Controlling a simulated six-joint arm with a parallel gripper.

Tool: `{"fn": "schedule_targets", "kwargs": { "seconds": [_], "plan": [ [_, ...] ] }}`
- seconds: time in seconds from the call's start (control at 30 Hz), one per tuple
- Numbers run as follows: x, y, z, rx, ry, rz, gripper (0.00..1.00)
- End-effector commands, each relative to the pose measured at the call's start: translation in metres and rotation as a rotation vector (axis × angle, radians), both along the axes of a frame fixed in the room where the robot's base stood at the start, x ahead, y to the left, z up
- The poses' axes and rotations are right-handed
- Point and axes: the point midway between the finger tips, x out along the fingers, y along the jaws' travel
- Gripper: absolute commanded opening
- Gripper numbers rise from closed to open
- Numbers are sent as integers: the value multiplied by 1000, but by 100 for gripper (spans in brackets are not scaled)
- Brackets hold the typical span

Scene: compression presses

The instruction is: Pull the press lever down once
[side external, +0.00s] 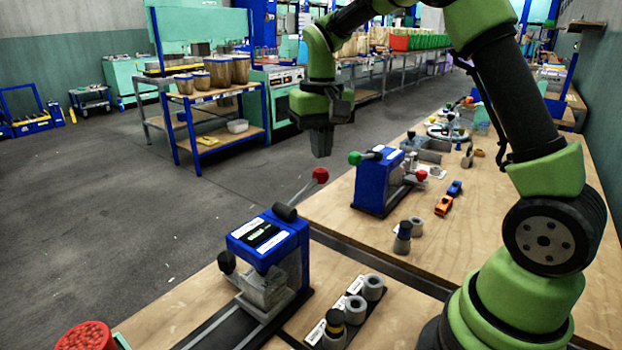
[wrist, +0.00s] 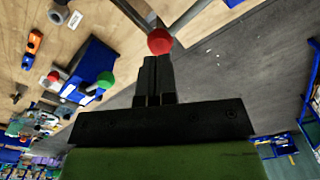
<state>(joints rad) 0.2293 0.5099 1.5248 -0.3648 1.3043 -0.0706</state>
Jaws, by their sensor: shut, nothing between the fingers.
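The near blue press (side external: 268,243) stands on the wooden bench in front. Its lever (side external: 303,193) slopes up to the right and ends in a red knob (side external: 320,175). My gripper (side external: 321,154) is shut and empty, pointing down just above the red knob in the side view, with a small gap in the picture. In the wrist view the red knob (wrist: 160,40) appears just beyond the shut fingertips (wrist: 155,60). Whether they touch cannot be told.
A second blue press (side external: 374,188) with a green knob (side external: 355,158) and a red knob (side external: 422,175) stands farther back. Grey cylinders (side external: 373,286) stand right of the near press. A red container (side external: 86,338) is at the front left. The floor to the left is open.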

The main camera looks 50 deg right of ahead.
Motion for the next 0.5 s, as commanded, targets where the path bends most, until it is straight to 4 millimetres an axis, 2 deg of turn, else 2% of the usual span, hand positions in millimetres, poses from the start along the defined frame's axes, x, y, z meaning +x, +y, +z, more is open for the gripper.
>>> {"fn": "schedule_targets", "kwargs": {
  "seconds": [0.5],
  "plan": [
    [0,0,-16,0,2,1,0]
  ]
}}
